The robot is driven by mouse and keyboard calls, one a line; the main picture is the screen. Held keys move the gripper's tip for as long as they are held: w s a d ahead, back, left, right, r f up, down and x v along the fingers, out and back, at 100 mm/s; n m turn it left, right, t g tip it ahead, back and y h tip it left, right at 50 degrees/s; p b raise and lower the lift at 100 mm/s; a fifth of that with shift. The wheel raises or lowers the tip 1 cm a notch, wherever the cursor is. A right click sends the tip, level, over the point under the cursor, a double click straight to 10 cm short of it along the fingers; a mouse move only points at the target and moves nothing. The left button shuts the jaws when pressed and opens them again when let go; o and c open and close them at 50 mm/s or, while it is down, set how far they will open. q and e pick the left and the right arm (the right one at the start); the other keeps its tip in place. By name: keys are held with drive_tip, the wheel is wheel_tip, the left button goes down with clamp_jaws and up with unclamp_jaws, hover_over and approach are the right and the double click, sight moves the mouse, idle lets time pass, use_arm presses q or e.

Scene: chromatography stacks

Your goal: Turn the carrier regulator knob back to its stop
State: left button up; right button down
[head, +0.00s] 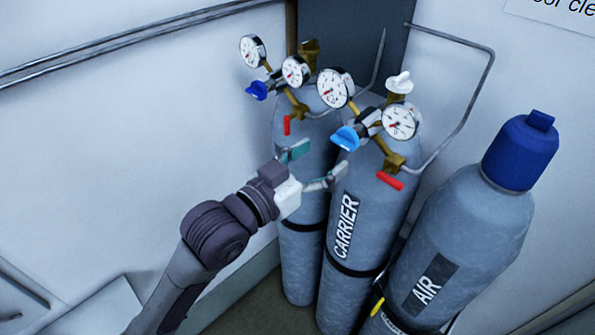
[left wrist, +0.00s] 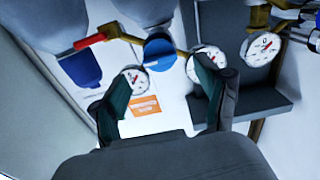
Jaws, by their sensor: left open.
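The carrier regulator knob (head: 346,137) is light blue and sits on the front of the regulator on the grey cylinder labelled CARRIER (head: 345,225). Two white gauges, one to its upper left (head: 335,88) and one to its right (head: 400,121), flank it. In the left wrist view the blue knob (left wrist: 160,52) appears face-on beyond the fingertips. My left gripper (head: 317,161) is open and empty, just below and left of the knob, apart from it. Its two dark green-padded fingers (left wrist: 164,92) are spread in the wrist view. My right gripper is not in view.
A second regulator with a dark blue knob (head: 257,90) stands close on the left. A red lever (head: 390,181) is below the carrier gauges. The AIR cylinder (head: 470,235) with its blue cap stands at right. Bent grey pipes run behind.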

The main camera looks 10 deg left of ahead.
use_arm(q)
drive_tip(key=v, duration=0.6)
drive_tip(key=shift+s+a, duration=0.2)
drive_tip(key=shift+s, duration=0.1)
